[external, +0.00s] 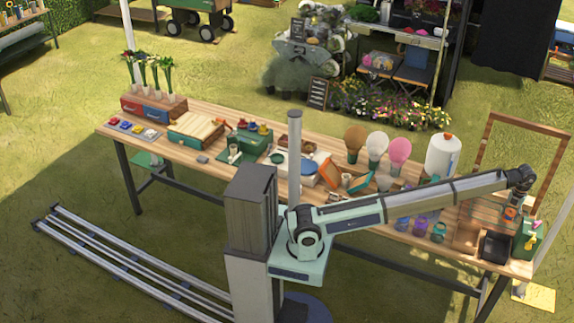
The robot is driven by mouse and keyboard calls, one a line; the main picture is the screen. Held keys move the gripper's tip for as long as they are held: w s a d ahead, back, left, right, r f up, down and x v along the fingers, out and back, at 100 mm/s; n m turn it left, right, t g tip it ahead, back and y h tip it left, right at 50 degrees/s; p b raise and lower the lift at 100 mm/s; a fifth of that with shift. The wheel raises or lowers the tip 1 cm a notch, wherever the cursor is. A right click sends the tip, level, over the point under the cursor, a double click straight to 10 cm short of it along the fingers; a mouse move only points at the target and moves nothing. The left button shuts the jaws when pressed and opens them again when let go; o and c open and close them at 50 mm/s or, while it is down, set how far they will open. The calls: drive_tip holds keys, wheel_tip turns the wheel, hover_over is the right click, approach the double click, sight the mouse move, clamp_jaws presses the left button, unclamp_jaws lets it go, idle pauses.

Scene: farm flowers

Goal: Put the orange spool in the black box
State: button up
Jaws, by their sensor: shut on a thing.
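My arm reaches to the right end of the long wooden table, and my gripper (511,204) points down there, small in the external view. It is shut on what looks like the orange spool (510,213), held above the tabletop; the fingers are hard to make out. A black box (494,246) stands at the table's front right edge, below and a little left of my gripper. Its inside cannot be made out.
A wooden rack (468,236) and several coloured jars (421,225) are to the left.

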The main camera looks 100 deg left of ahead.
wheel_tip(320, 180, down, 17)
drive_tip(key=p, duration=0.3)
drive_tip(key=shift+f, duration=0.2)
drive_tip(key=shift+f, duration=0.2)
drive_tip(key=o, duration=1)
drive_tip(key=shift+o, duration=0.2)
drive_tip(key=shift+r, duration=0.1)
wheel_tip(320, 180, up, 12)
drive_tip(key=b, duration=0.2)
drive_tip(key=shift+b, duration=0.4)
drive_tip(key=shift+r, duration=0.1)
